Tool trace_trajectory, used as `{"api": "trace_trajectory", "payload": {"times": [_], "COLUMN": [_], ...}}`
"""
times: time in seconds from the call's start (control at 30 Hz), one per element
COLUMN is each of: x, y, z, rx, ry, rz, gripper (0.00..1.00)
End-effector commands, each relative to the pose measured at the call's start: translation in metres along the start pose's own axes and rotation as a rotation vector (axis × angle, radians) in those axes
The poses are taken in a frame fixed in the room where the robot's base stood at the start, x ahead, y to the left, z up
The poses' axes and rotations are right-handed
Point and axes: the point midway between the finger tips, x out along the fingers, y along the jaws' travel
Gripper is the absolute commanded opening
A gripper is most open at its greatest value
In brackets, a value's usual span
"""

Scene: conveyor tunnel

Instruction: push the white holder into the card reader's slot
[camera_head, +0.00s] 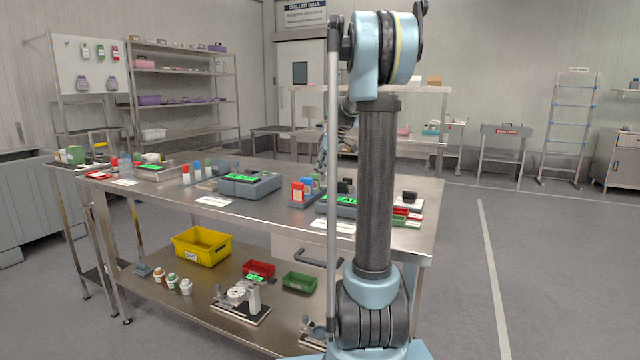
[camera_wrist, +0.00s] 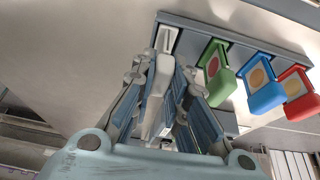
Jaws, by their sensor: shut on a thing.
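In the wrist view my gripper (camera_wrist: 160,78) is shut on the white holder (camera_wrist: 155,95), a long pale piece between the fingers. Its far end is close to the leftmost place of a grey-blue rack (camera_wrist: 205,30); I cannot tell whether they touch. In the head view my arm hides most of the gripper, and I cannot make out the white holder there. Two dark devices with green screens stand on the bench, one mid-bench (camera_head: 248,183) and one partly behind my arm (camera_head: 338,206). I cannot tell which is the card reader, and its slot is not visible.
Green (camera_wrist: 217,72), blue (camera_wrist: 262,82) and red (camera_wrist: 297,92) holders sit in the rack to the right of my gripper. The steel bench (camera_head: 270,212) also carries bottles and small trays. A yellow bin (camera_head: 202,245) is on the lower shelf. Floor to the right is clear.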

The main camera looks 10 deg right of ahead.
Motion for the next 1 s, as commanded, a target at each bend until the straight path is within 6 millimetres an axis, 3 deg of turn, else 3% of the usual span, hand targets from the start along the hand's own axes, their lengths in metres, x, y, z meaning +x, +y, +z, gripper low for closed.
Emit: {"api": "trace_trajectory", "payload": {"times": [1.0], "x": [-0.023], "y": [0.000], "z": [-0.009], "rx": [0.001], "ry": [0.000], "rz": [0.000], "gripper": [0.00]}}
